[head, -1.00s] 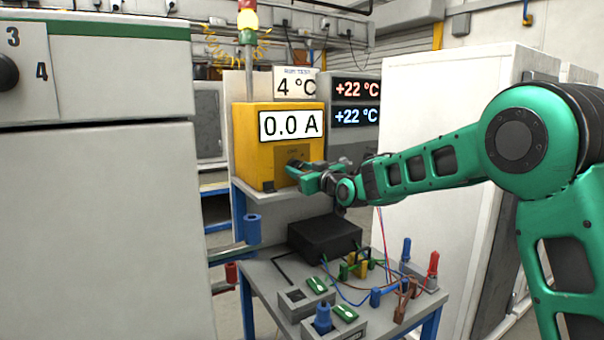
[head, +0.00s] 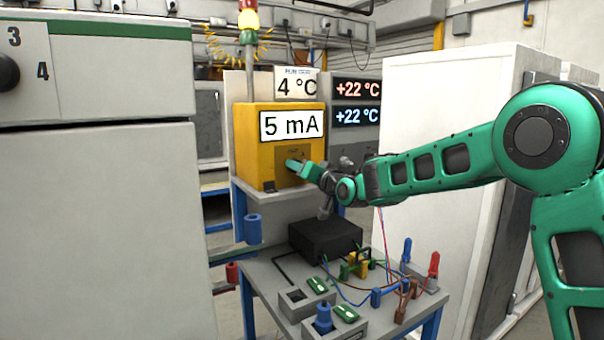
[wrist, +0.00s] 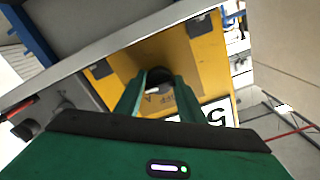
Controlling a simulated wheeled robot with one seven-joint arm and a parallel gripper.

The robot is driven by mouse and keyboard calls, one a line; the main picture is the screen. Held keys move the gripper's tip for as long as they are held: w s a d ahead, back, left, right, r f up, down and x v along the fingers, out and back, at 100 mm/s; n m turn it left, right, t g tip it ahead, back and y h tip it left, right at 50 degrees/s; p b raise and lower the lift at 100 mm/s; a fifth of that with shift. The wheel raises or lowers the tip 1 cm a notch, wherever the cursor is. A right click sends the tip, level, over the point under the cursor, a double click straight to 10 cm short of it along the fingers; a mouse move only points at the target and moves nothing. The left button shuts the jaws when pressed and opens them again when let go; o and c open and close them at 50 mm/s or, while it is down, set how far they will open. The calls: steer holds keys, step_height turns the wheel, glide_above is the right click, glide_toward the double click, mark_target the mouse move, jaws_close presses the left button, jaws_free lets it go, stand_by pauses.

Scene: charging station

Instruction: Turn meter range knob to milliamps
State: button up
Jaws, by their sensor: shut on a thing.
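The yellow meter (head: 256,155) stands on the upper shelf, and its display (head: 291,124) reads "5 mA". My gripper (head: 292,165) reaches the brown panel on the front of the meter from the right. In the wrist view, the two green fingers of my gripper (wrist: 159,92) are shut on the dark round range knob (wrist: 159,76), one finger on each side. The meter's yellow face (wrist: 203,60) appears turned in that view, with part of the display at the lower right. In the head view the knob is hidden behind the fingers.
A black box (head: 325,236) sits on the grey bench below, among coloured plugs and wires (head: 375,275). Temperature displays (head: 357,103) are behind the meter. A white cabinet (head: 440,170) stands on the right and a large grey cabinet (head: 100,220) on the left.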

steer(key=shift+w+d+r+m, duration=0.15)
steer(key=shift+w+d+m, duration=0.1)
steer(key=shift+d+m, duration=0.3)
steer(key=o, duration=1)
steer(key=shift+o, duration=0.2)
steer(key=shift+s+a, duration=0.15)
steer(key=shift+a, duration=0.15)
steer(key=v, duration=1)
steer(key=shift+s+d, duration=0.2)
steer(key=shift+d, duration=0.1)
steer(key=shift+d, duration=0.1)
